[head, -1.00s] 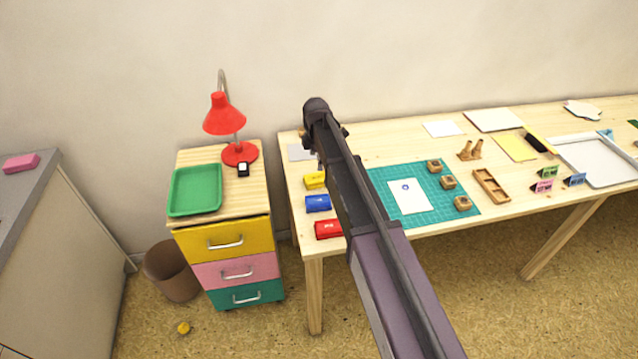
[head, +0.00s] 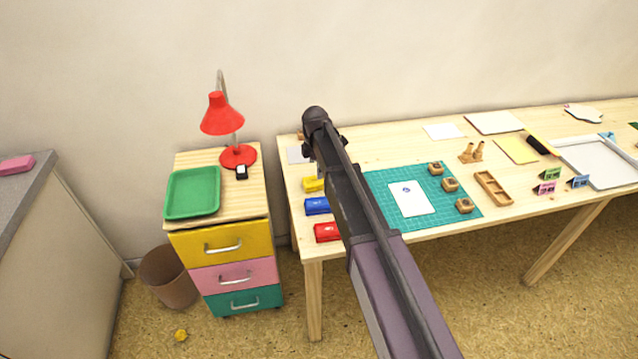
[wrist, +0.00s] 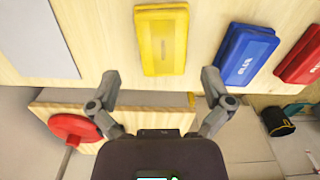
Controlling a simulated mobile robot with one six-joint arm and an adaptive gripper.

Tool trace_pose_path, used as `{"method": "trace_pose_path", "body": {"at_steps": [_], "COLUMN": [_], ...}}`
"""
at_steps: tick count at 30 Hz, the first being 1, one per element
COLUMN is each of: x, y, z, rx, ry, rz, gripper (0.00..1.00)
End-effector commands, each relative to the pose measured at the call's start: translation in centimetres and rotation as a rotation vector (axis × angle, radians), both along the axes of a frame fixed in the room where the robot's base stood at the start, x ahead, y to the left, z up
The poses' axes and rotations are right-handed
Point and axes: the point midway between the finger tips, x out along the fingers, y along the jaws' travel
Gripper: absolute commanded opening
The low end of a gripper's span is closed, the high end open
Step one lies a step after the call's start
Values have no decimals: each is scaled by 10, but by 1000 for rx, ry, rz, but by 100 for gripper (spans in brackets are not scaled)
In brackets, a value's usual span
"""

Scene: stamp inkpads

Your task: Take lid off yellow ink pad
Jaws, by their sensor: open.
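The yellow ink pad (head: 313,184) lies near the left end of the wooden table, partly hidden by my arm in the head view. In the wrist view the yellow ink pad (wrist: 161,40) shows whole, with its yellow lid on. My gripper (wrist: 158,82) is open and empty, its two fingers spread to either side of the pad's near end and apart from it. In the head view my arm hides most of the gripper.
The blue pad (head: 317,206) and red pad (head: 327,232) lie in a row with the yellow one. A grey sheet (wrist: 33,38) lies on its other side. A red lamp (head: 238,156) and green tray (head: 193,192) stand on the drawer cabinet beside the table.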

Motion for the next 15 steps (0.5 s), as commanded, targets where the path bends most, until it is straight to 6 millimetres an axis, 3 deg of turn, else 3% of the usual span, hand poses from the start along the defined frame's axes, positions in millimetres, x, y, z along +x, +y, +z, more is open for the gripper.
{"method": "trace_pose_path", "body": {"at_steps": [6,15], "x": [-1,-1], "y": [1,1], "z": [-22,-39], "rx": [0,0], "ry": [0,0], "rz": [0,1], "gripper": [100,100]}}
